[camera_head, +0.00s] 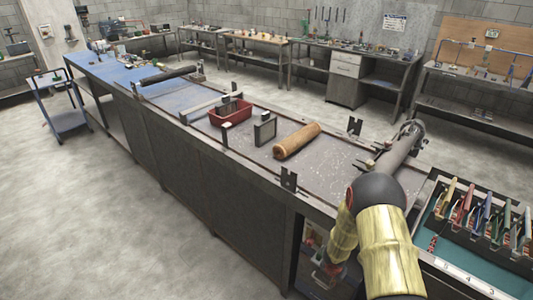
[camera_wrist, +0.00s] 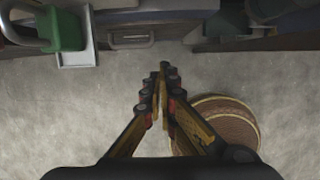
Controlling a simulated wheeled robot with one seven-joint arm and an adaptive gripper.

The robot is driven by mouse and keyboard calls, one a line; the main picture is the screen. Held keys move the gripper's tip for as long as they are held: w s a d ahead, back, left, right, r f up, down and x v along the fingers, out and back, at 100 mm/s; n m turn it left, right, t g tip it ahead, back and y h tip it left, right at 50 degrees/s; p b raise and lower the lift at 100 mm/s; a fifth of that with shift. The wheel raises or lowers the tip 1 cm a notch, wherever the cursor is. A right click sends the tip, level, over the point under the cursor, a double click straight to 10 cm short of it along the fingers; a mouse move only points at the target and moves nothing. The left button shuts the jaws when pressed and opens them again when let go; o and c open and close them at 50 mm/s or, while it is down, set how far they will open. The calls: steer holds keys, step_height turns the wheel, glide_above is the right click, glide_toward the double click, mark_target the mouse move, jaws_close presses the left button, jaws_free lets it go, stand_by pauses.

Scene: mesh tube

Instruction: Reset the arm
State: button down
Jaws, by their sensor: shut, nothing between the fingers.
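My arm (camera_head: 385,230), gold and black, is bent at the lower right of the head view, in front of the bench. My gripper (camera_wrist: 160,72) points out over the pale floor in the wrist view. Its fingers meet at the tips with nothing between them. In the head view I cannot make out the fingers clearly. A tan tube (camera_head: 297,141) lies on the dark bench top, apart from my arm.
The long bench (camera_head: 230,190) also holds a red bin (camera_head: 230,115), a grey frame (camera_head: 265,131) and a dark roller (camera_head: 168,75). A rack of coloured-handled tools (camera_head: 480,215) stands right of my arm. A round brown thing (camera_wrist: 222,125) is beside the fingers.

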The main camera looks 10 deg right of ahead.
steer(key=a+n+y, duration=0.3)
steer(key=a+n, duration=0.4)
steer(key=n, duration=0.3)
steer(key=s+a+r+n+y, duration=0.2)
steer(key=a+r+n, duration=0.3)
steer(key=r+n, duration=0.4)
steer(key=s+a+r+n+y, duration=0.1)
steer(key=a+r+n, duration=0.4)
steer(key=r+n, duration=0.35)
steer(key=s+r+n+t+h, duration=0.1)
steer(key=s+r+n, duration=0.5)
steer(key=r, duration=0.5)
steer(key=s+r+n+t+h, duration=0.1)
steer(key=s+r+n, duration=0.5)
steer(key=r, duration=0.5)
steer(key=s+r+n+t+h, duration=0.1)
steer(key=s+r+n, duration=0.6)
steer(key=r, duration=0.4)
steer(key=shift+s+a+r+t+h, duration=0.25)
steer(key=shift+s+a+t+h, duration=0.15)
steer(key=shift+s, duration=0.2)
